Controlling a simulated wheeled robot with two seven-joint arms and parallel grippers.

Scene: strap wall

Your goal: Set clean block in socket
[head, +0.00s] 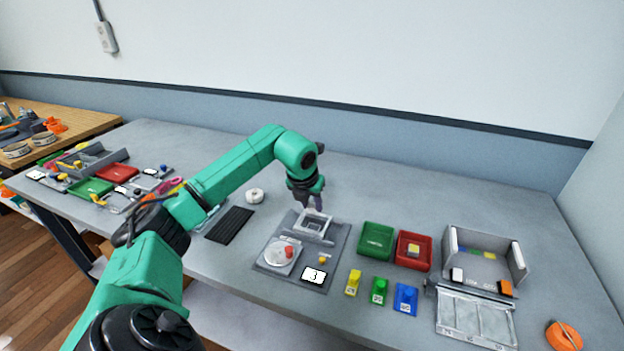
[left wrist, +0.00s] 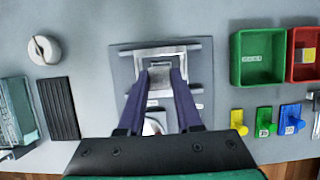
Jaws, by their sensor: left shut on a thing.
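My left gripper (head: 314,203) points down over the pale square socket (head: 313,226) on the grey fixture plate (head: 263,263). In the left wrist view the dark fingers of the gripper (left wrist: 161,74) are shut on a small grey block (left wrist: 160,79). The block is within the outline of the socket frame (left wrist: 151,52) as seen from above. I cannot tell whether it rests inside or hangs just over it. The fingers hide its sides. My right gripper is not in view.
The plate also carries a round dial with a red knob (head: 289,252), a yellow knob (head: 322,259) and a white display (head: 313,275). To the right are a green tray (head: 361,248), a red tray (head: 428,262) and yellow, green and blue pieces. A black ribbed pad (head: 229,224) lies left.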

